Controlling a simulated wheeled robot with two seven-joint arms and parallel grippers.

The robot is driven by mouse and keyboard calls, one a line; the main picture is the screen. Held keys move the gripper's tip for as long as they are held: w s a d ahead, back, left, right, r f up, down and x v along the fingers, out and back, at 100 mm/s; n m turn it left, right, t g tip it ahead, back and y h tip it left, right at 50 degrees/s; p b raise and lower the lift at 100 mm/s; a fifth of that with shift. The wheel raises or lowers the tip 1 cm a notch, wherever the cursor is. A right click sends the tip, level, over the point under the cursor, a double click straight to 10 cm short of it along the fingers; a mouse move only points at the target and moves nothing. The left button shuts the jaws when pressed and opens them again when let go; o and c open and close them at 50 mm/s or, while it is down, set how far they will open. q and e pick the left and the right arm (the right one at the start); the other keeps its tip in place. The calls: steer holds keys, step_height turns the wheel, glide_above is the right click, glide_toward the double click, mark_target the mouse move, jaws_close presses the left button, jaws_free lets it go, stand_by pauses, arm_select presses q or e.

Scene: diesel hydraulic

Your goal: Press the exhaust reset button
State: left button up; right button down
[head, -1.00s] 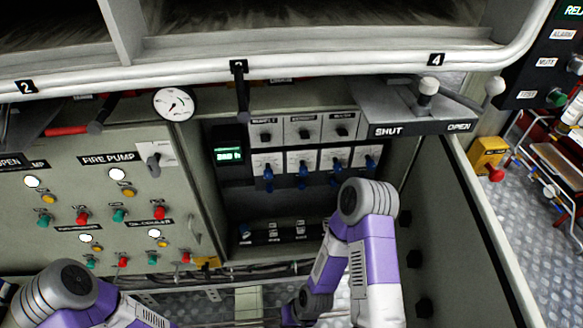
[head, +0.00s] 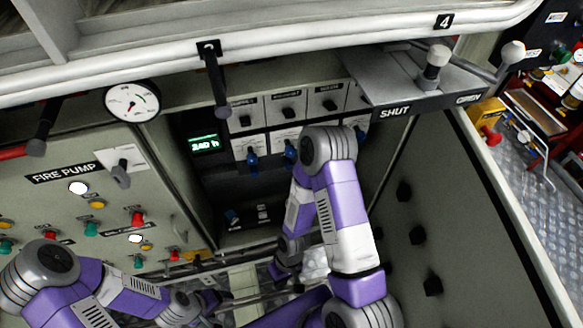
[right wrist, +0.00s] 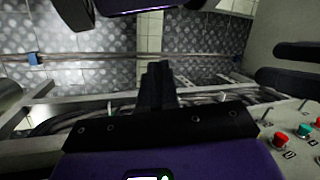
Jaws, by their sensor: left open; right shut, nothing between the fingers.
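I cannot read an exhaust reset label in any view, so I cannot tell which button it is. The left cabinet panel carries coloured buttons, including a red button (head: 137,218) and a green button (head: 91,229). My right gripper (right wrist: 158,82) is shut and empty in the right wrist view, pointing at open space over the floor. A red button (right wrist: 281,141) and a green button (right wrist: 304,130) show at the right there, apart from the fingers. My left gripper (head: 208,302) is low in the head view, small and partly hidden, below the panel and touching no button I can see.
A recessed bay holds a green display (head: 203,144) and blue-handled switches (head: 252,157). Levers (head: 213,85) hang from the white rail above. A shut/open lever box (head: 425,85) juts out at right. The cabinet side wall (head: 425,215) bounds the right.

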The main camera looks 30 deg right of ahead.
mark_target(289, 165)
steer(key=s+d+r+n+g+h+b, duration=0.1)
steer(key=s+d+r+n+g+h, duration=0.15)
steer(key=d+n+h, duration=0.35)
steer(key=s+d+r+n+g+h+b, duration=0.1)
steer(key=s+d+n+g+h, duration=0.3)
steer(key=n, duration=0.4)
steer(key=w+d+r+n+t+h, duration=0.5)
steer(key=w+d+n+t+h, duration=0.1)
steer(key=d+n+h, duration=0.15)
steer(key=w+a+r+n+t+h, duration=0.1)
steer(key=w+a+r+n+t, duration=0.1)
steer(key=w+r+n+t, duration=0.3)
steer(key=w+a+r+n+t+h+b, duration=0.1)
steer(key=w+a+r+n+t, duration=0.1)
steer(key=w+r+n+t, duration=0.3)
steer(key=w+n+t, duration=0.2)
steer(key=w, duration=0.1)
steer(key=shift+w+a+t, duration=0.3)
steer(key=shift+a+t, duration=0.05)
steer(key=shift+f, duration=0.1)
steer(key=w+d, duration=0.2)
steer(key=w, duration=0.6)
steer(key=shift+w+b, duration=0.3)
steer(key=shift+b, duration=0.1)
